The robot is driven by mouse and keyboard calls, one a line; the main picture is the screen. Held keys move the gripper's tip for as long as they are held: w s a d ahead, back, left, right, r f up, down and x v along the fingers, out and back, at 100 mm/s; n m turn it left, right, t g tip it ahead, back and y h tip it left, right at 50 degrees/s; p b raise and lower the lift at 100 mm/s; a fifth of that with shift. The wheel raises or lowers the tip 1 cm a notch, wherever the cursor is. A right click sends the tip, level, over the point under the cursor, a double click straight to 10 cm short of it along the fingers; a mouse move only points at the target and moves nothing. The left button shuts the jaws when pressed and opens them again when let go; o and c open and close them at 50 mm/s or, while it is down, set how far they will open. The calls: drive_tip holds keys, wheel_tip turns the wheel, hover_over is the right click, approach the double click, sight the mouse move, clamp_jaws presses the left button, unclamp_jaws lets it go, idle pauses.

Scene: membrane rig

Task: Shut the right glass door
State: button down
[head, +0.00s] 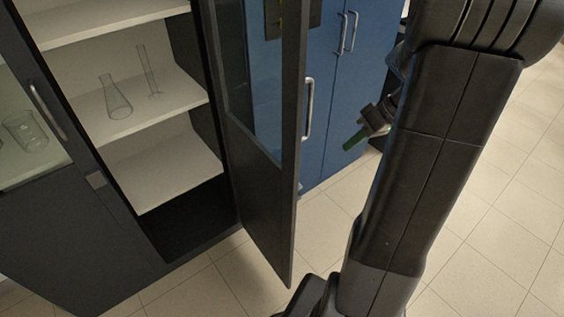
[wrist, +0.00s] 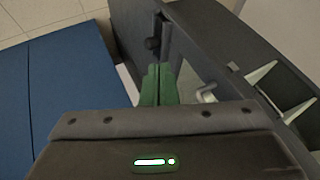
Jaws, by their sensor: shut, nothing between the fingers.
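The right glass door (head: 262,185) of the dark cabinet stands wide open, swung out toward me. It has a dark frame, a glass pane and a silver bar handle (head: 307,108) on its outer face. My gripper (head: 354,140), with green fingertips, is to the right of the door, on its outer side, apart from the handle in the head view. In the wrist view my green fingers (wrist: 158,84) are together and empty. A grey handle-like piece (wrist: 207,94) shows just right of them, partly hidden by my gripper body. I cannot tell whether the fingers touch the door.
The left glass door (head: 52,150) is shut. White shelves (head: 165,178) in the open cabinet hold a conical flask (head: 116,100) and a slim glass cylinder (head: 152,75). Blue cabinets (head: 330,75) stand behind the open door. The tiled floor (head: 495,220) at right is clear.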

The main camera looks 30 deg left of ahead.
drive_tip(key=s+a+f+p, duration=0.1)
drive_tip(key=s+a+f, duration=0.5)
drive_tip(key=a+f, duration=0.2)
drive_tip(key=shift+s+a+n, duration=0.15)
drive_tip(key=shift+a+n, duration=0.05)
drive_tip(key=shift+n, duration=0.1)
drive_tip(key=shift+f, duration=0.1)
